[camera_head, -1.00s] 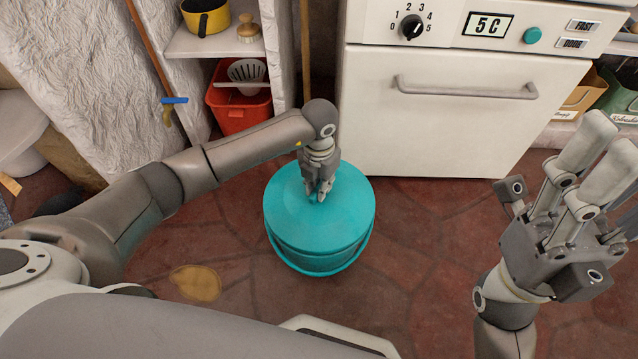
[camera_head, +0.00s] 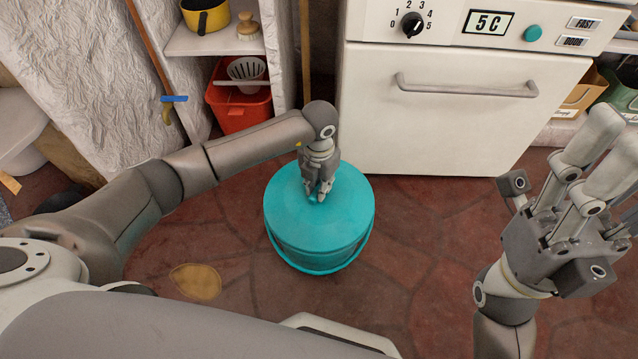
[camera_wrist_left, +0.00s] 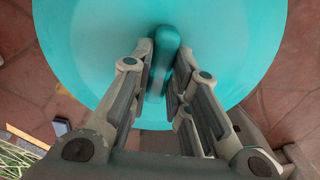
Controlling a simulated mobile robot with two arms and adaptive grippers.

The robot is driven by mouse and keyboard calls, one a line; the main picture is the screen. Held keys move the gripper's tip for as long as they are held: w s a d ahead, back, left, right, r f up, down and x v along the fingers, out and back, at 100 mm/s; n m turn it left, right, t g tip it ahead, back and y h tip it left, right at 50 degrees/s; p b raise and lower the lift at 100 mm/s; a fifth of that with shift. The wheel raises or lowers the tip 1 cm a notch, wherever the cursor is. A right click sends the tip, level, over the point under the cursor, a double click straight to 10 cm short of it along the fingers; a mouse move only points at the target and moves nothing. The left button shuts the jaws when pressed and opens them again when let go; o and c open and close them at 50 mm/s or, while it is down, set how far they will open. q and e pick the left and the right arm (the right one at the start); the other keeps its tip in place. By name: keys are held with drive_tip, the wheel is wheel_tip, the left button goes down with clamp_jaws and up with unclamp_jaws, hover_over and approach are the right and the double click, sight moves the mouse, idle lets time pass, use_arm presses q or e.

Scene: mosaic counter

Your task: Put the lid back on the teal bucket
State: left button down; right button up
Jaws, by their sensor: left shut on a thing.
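The teal bucket (camera_head: 318,248) stands upright on the floor in front of the white oven. Its round teal lid (camera_head: 345,208) sits over the bucket's top in the head view; whether it is seated all round cannot be told. My left gripper (camera_head: 319,193) points down at the lid's middle and is shut on the lid's handle. In the left wrist view the lid (camera_wrist_left: 95,50) fills the upper part, and its raised handle (camera_wrist_left: 164,50) lies between the fingers. My right gripper (camera_head: 590,180) is at the right, fingers up, spread open and empty, away from the bucket.
The white oven (camera_head: 450,125) stands just behind the bucket. A shelf at the upper left holds a yellow pot (camera_head: 207,18) and a brush (camera_head: 248,27), with a red bin (camera_head: 240,112) below. A tan patch (camera_head: 196,281) lies on the tiled floor, which is clear right of the bucket.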

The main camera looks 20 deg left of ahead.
use_arm(q)
drive_tip(key=c, duration=1.3)
unclamp_jaws()
drive_tip(key=shift+o, duration=0.3)
drive_tip(key=o, duration=0.4)
drive_tip(key=shift+o, duration=0.2)
